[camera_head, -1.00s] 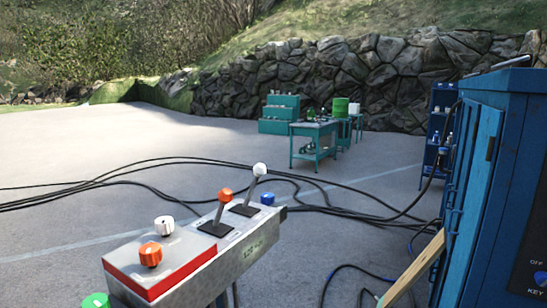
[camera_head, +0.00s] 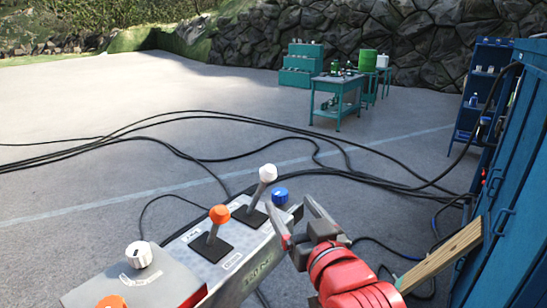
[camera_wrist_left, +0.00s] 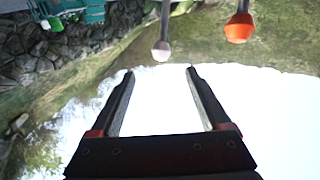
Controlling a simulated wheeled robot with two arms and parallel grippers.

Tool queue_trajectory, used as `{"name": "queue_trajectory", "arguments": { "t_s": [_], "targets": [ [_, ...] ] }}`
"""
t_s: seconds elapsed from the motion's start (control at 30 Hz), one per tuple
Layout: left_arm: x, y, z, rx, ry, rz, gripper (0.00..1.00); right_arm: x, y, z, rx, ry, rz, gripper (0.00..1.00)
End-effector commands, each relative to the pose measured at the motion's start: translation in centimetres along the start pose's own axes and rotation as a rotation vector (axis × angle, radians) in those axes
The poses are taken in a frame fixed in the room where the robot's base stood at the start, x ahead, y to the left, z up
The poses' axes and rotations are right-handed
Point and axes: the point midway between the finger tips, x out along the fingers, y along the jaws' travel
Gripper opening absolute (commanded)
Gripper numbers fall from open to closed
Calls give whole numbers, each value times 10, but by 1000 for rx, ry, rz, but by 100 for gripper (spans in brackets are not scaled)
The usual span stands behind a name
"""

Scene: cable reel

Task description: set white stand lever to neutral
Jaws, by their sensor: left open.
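The white-knobbed lever (camera_head: 266,177) stands on the grey control stand (camera_head: 258,262), leaning slightly to the right. The orange-knobbed lever (camera_head: 217,218) stands nearer on the same stand. My left gripper (camera_head: 290,207) is open and empty at the right side of the stand, just right of and nearer than the white lever. In the left wrist view, the white knob (camera_wrist_left: 161,50) hangs beyond the open fingertips (camera_wrist_left: 160,70), roughly in line with the gap between them, and the orange knob (camera_wrist_left: 239,28) is to its right. My right gripper is out of view.
White (camera_head: 139,253) and orange (camera_head: 111,301) knobs are at the stand's near end. A blue cabinet (camera_head: 515,200) and a wooden plank (camera_head: 440,257) are on the right. Black cables (camera_head: 180,119) cross the ground.

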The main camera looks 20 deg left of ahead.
Motion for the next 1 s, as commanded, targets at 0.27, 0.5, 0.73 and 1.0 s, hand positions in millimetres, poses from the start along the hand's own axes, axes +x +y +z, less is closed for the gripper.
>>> {"name": "queue_trajectory", "arguments": {
  "t_s": [0.27,0.5,0.73,1.0],
  "targets": [
    [44,-2,-3,7,-2,-7,80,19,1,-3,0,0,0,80],
    [98,-3,-4,6,-2,-8,80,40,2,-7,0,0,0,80],
    [144,-2,-4,6,0,-5,80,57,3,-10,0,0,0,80],
    [170,0,-2,5,3,-2,80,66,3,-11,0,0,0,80]
  ]
}}
